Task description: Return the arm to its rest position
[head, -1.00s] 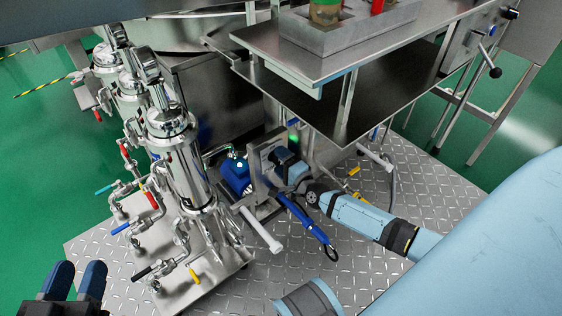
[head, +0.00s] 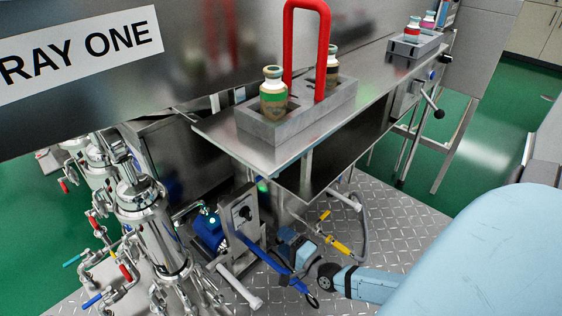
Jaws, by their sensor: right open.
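My right arm comes in from the lower right in the head view. Its light-blue forearm ends in a dark wrist joint and a grey-blue wrist part. My right gripper (head: 284,237) is at its end, open, just right of the grey control box (head: 240,213) and beside a blue lever (head: 270,257) with a loop end. The fingers are small and partly hidden, and I see nothing held in them. My left gripper is out of view.
A steel shelf (head: 232,143) overhangs the gripper, with a grey rack (head: 310,118) holding bottles and a red handle (head: 323,55). Steel filter housings (head: 143,205) and valves stand left. A yellow lever (head: 336,246) is close right. Bare tread-plate floor (head: 405,213) lies right.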

